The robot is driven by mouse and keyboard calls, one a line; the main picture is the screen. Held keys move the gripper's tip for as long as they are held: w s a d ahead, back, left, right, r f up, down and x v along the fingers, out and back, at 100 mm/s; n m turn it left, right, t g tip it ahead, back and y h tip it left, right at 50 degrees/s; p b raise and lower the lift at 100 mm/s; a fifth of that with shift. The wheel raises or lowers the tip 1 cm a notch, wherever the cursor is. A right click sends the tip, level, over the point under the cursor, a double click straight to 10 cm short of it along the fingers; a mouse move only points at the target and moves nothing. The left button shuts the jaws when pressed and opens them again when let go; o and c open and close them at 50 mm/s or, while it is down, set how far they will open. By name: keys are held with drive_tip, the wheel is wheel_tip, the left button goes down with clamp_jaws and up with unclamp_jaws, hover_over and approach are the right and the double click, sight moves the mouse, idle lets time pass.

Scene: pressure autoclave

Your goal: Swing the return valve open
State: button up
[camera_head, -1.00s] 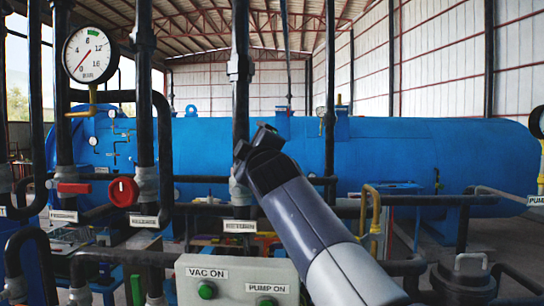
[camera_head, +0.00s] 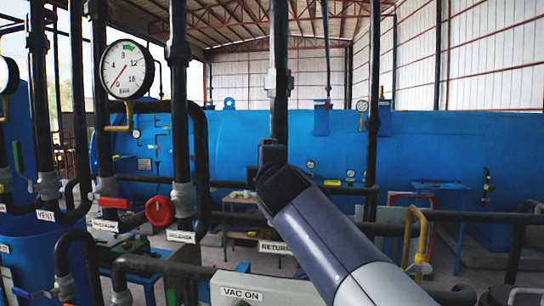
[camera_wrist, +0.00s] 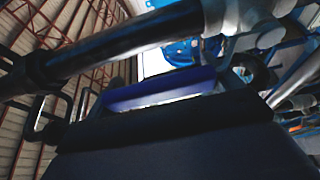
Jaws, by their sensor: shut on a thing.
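The RETURN label (camera_head: 275,248) hangs at the lower part of a dark upright pipe (camera_head: 279,75) in the head view. The return valve's body is hidden behind my arm there. My gripper (camera_head: 270,153) is in front of this pipe, above the label, and its fingers look close together. In the wrist view a blue bar-like handle (camera_wrist: 158,90) lies across the jaws of my gripper, and I take it as the return valve's handle. The dark pipe (camera_wrist: 110,52) runs slantwise just beyond it. The handle's joint to the valve is not clear.
A red lever (camera_head: 112,203) and a red wheel (camera_head: 159,210) sit on pipes to the left, below a round gauge (camera_head: 127,69). The VAC ON panel (camera_head: 265,288) is low in front. A yellow bent pipe (camera_head: 409,235) stands right. The blue autoclave (camera_head: 420,150) fills the back.

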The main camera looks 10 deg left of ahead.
drive_tip(key=shift+a+f+n, duration=0.1)
drive_tip(key=shift+a+n, duration=0.1)
drive_tip(key=shift+n, duration=0.1)
drive_tip(key=o, duration=1.1)
drive_tip(key=shift+a, duration=0.15)
drive_tip(key=shift+s, duration=0.15)
drive_tip(key=b+v, duration=0.3)
drive_tip(key=v, duration=0.7)
drive_tip(key=shift+s, duration=0.3)
